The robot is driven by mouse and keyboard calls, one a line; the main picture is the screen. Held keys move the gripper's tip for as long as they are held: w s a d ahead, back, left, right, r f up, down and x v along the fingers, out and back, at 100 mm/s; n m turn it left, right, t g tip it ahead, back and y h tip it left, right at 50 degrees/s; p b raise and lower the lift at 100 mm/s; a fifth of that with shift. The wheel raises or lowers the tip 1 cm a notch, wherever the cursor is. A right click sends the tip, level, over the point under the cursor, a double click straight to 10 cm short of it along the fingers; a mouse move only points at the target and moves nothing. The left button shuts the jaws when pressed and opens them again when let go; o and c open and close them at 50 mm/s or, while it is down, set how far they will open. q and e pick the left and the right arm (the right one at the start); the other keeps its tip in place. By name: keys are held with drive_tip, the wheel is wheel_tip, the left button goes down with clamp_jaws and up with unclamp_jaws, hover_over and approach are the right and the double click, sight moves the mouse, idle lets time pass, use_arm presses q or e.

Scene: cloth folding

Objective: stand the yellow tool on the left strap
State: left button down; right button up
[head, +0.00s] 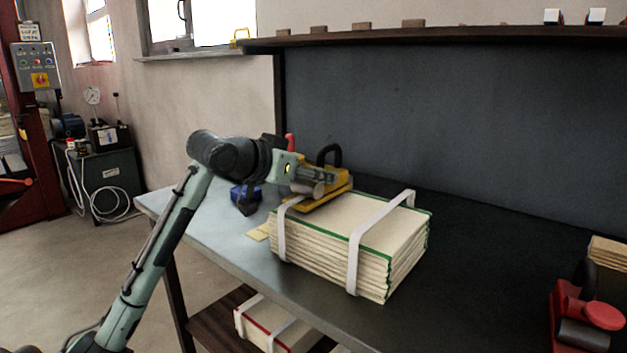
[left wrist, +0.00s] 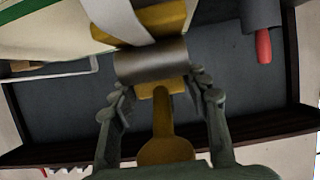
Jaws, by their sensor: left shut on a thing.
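The yellow tool (head: 338,188) has a dark arched handle and a grey cylinder. It sits at the far left corner of the top of the bound stack (head: 392,214), base low over the left strap (head: 281,232). I cannot tell whether the base fully rests there. My left gripper (head: 318,184) is shut on the tool. In the left wrist view my gripper fingers (left wrist: 160,85) flank the grey cylinder, with a yellow lever of the tool (left wrist: 165,130) between them. The white strap (left wrist: 116,16) crosses the tool's yellow base there. My right gripper is out of view.
The stack has green edges and a second white strap (head: 368,235) to the right. A red tool (head: 575,318) is at the table's right. A shelf (head: 480,37) runs above the back panel. The middle right of the table is clear.

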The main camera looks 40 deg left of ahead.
use_arm(q)
drive_tip(key=shift+f, duration=0.5)
drive_tip(key=c, duration=0.8)
unclamp_jaws()
drive_tip(key=shift+f, duration=0.15)
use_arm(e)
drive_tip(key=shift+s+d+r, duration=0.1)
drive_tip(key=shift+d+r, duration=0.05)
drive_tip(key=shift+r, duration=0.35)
use_arm(q)
drive_tip(key=shift+s+r, duration=0.2)
drive_tip(key=shift+r, duration=0.05)
drive_tip(key=v, duration=1.1)
drive_tip(key=shift+s, duration=0.35)
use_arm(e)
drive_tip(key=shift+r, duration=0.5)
